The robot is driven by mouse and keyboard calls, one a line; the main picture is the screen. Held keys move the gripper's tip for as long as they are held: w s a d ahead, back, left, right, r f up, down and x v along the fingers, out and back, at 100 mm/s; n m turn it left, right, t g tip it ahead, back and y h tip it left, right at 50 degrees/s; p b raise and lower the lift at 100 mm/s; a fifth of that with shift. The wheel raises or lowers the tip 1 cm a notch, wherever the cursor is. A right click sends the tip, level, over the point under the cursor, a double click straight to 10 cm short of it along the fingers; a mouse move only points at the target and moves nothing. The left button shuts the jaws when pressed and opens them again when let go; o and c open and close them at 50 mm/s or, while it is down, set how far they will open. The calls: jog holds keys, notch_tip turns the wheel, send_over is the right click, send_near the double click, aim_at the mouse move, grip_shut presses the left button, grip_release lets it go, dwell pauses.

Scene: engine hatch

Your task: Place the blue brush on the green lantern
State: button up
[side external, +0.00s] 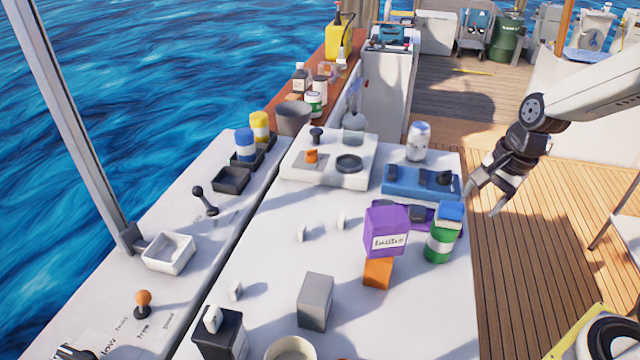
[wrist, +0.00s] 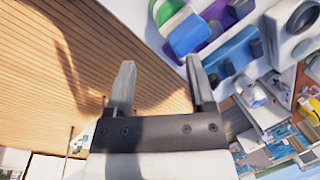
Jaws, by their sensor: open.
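The green lantern (side external: 438,246), a green cylinder with a white band, stands upright near the right edge of the white hatch top. A blue block, which I take as the blue brush (side external: 450,211), sits on top of it. In the wrist view the blue brush (wrist: 188,34) overlaps the green lantern (wrist: 167,11) at the top. My gripper (side external: 481,204) is open and empty, to the right of the lantern and apart from it, beyond the hatch edge.
A purple box (side external: 386,230) on an orange block (side external: 377,273) stands left of the lantern. A purple tray (side external: 408,217) and a blue tray (side external: 400,183) lie behind it. A grey block (side external: 315,301) stands in front. Open wooden deck (side external: 530,260) lies to the right.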

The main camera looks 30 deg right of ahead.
jog(key=s+a+f+n, duration=0.1)
jog(key=a+f+n, duration=0.1)
jog(key=n, duration=0.5)
jog(key=s+a+f+n+h, duration=0.1)
jog(key=f+n, duration=0.2)
jog(key=n, duration=0.5)
jog(key=shift+s+a, duration=0.25)
jog(key=shift+a, duration=0.1)
